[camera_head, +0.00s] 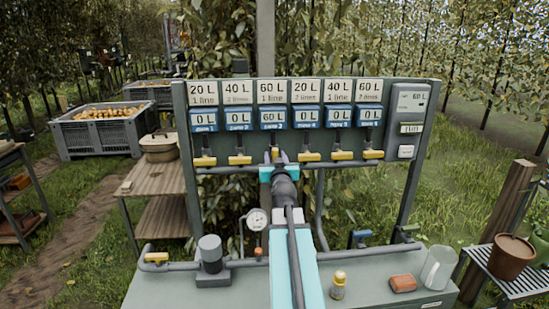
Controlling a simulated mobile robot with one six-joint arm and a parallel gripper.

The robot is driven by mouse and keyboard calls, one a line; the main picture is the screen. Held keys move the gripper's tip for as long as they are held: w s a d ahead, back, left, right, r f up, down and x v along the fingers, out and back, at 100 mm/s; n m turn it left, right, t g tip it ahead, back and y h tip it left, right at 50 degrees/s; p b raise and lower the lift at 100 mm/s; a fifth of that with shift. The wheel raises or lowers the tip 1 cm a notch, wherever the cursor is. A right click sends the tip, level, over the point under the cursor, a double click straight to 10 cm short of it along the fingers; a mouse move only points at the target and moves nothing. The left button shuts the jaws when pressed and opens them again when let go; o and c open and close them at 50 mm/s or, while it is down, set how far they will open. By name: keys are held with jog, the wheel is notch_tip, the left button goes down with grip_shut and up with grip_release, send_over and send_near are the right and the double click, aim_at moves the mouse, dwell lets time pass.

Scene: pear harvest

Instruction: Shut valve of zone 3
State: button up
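The grey valve panel (183,120) stands straight ahead. Its third column from the left has a white label (271,91) reading 60 L and a blue display (273,118) reading 60 L; this looks like zone 3. Below it, the yellow valve handle (276,153) of that column points upright, unlike the others. My gripper (277,158) is at this handle, with its fingertips on either side of it. My wrist hides the valve body, and I cannot tell whether the fingers touch the handle.
Yellow handles of the neighbouring valves (240,160) and (309,157) lie crosswise close on both sides; their displays read 0 L.

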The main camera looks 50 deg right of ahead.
jog(key=shift+c, duration=0.3)
grip_shut()
jog(key=shift+m, duration=0.3)
jog(key=m, duration=0.4)
jog(key=shift+s+d, duration=0.1)
jog(key=m, duration=0.4)
jog(key=shift+s+d+m, duration=0.1)
jog(key=shift+d+m, duration=0.05)
jog(key=shift+m, duration=0.15)
jog(key=m+p, duration=0.1)
jog(key=m, duration=0.3)
jog(key=shift+f+m, duration=0.1)
jog(key=shift+m, duration=0.2)
jog(key=shift+d+f+m+p, duration=0.15)
jog(key=shift+m+p, duration=0.25)
jog(key=shift+m, duration=1.8)
